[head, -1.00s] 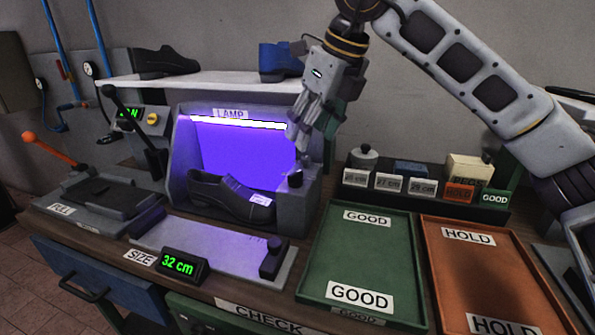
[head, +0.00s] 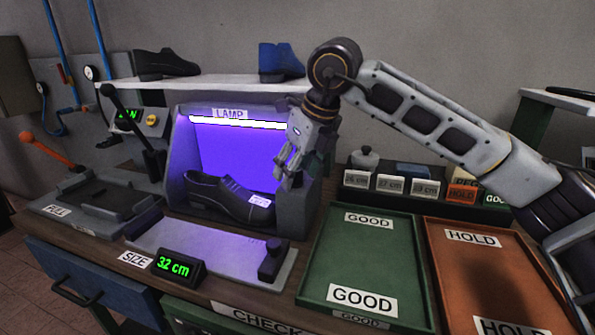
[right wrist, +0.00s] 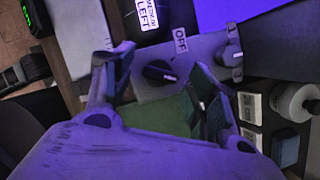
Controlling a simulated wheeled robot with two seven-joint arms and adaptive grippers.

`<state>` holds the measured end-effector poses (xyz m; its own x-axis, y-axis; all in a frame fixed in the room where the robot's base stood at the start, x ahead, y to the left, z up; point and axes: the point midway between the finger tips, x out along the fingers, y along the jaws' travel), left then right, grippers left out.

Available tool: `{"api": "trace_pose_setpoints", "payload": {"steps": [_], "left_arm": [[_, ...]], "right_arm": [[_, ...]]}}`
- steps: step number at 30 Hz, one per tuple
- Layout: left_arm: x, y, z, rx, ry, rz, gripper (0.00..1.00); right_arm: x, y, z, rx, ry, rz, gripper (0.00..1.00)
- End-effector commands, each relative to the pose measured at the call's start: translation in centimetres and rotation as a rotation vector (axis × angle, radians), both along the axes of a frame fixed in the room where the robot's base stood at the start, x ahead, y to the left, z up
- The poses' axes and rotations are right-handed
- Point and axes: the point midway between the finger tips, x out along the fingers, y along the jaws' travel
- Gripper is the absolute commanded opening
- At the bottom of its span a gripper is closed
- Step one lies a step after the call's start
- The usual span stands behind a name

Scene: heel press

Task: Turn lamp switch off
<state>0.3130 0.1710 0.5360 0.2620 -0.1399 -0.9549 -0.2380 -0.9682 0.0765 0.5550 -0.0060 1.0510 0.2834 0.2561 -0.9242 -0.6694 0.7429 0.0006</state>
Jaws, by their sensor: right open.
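The lamp box (head: 245,150) glows purple, with a bright white tube across its top under the LAMP label. A dark shoe (head: 222,195) with a white tag stands inside it. My right gripper (head: 287,170) is open and empty at the box's right side, pointing down and covering the switch there. In the right wrist view, a black rotary knob (right wrist: 160,72) with a pale pointer mark sits on a grey panel, between and beyond the open fingers (right wrist: 162,62). An OFF label (right wrist: 181,41) is beside it. No contact with the knob is clear. My left gripper is not in view.
A second knob (right wrist: 231,54) is on the same panel. A size gauge (head: 215,255) reading 32 cm lies in front of the lamp box. Green (head: 362,258) and orange (head: 475,265) trays are to the right. Labelled blocks (head: 390,185) stand behind the trays.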

Motion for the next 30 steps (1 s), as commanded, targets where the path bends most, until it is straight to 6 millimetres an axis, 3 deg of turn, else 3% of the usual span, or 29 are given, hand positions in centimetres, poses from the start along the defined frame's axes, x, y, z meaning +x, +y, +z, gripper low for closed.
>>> {"api": "trace_pose_setpoints", "payload": {"steps": [9, 20, 30], "left_arm": [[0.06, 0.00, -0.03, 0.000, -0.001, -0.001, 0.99], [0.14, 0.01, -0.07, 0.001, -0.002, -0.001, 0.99], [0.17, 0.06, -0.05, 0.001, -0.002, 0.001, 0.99]], "right_arm": [[0.05, 0.05, -0.09, 0.001, -0.001, 0.000, 0.57], [0.04, 0.04, -0.08, 0.001, -0.001, 0.000, 0.12], [0.06, 0.02, -0.04, 0.002, 0.000, 0.025, 0.12]]}}
